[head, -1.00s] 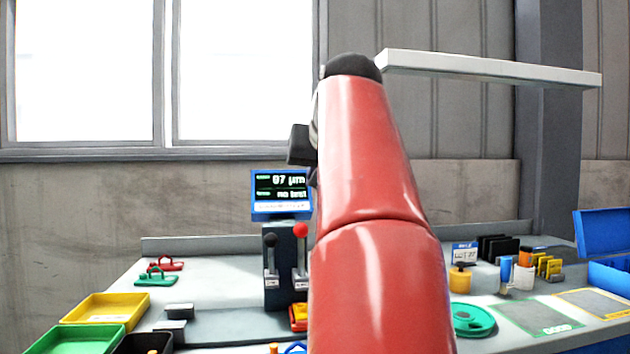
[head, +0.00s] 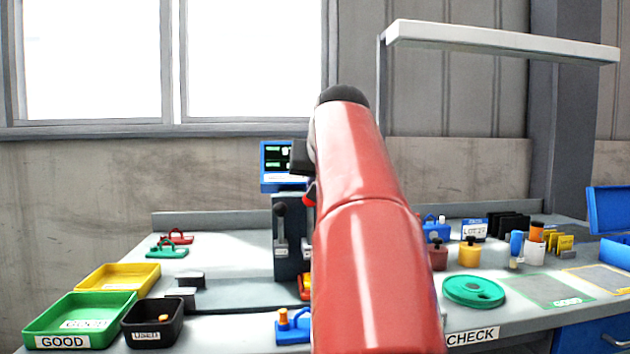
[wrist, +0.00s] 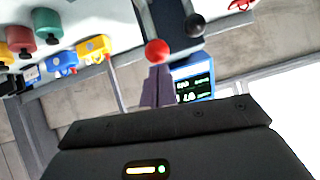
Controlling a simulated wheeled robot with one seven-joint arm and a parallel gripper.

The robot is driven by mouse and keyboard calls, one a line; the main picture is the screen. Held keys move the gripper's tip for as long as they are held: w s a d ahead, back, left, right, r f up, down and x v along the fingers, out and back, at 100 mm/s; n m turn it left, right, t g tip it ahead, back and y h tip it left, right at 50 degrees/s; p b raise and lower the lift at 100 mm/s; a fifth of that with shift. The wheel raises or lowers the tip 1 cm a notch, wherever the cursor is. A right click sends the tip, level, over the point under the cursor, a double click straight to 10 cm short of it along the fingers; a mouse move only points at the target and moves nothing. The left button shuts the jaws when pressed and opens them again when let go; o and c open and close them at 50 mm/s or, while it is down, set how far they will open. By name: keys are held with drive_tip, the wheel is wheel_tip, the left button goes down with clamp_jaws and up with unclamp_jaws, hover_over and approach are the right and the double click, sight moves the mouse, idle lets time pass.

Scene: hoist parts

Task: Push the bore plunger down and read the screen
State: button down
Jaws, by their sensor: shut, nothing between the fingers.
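A dark gauge stand (head: 287,262) carries a blue-framed screen (head: 277,163) at its top. My gripper (head: 300,158) is partly in front of the screen, so its text cannot be read in the head view. The stand has a black-knobbed plunger (head: 280,210) and a red-knobbed one (head: 309,192), the latter mostly behind my arm. The wrist view shows the red knob (wrist: 156,51), black knob (wrist: 194,25) and lit screen (wrist: 194,87), its text too small to read surely. My gripper is shut and empty, its fingers (wrist: 157,72) close to the red knob; contact is unclear.
Green (head: 45,323) and yellow (head: 140,276) trays and a black bin (head: 152,325) stand at left. A green disc (head: 474,292) and coloured parts lie at right. A lamp bar (head: 500,40) hangs above. My arm hides the bench's middle.

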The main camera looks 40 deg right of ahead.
drive_tip(key=shift+f+b, duration=1.9)
drive_tip(key=shift+f, duration=0.75)
drive_tip(key=r+p+v, duration=0.1)
drive_tip(key=p+v, duration=0.1)
drive_tip(key=v, duration=0.5)
drive_tip(key=w+d+r+p+v, duration=0.1)
drive_tip(key=p+v, duration=0.2)
drive_tip(key=v, duration=0.4)
drive_tip(key=shift+w+d+r, duration=0.15)
drive_tip(key=shift+w+r, duration=0.15)
drive_tip(key=shift+r, duration=0.05)
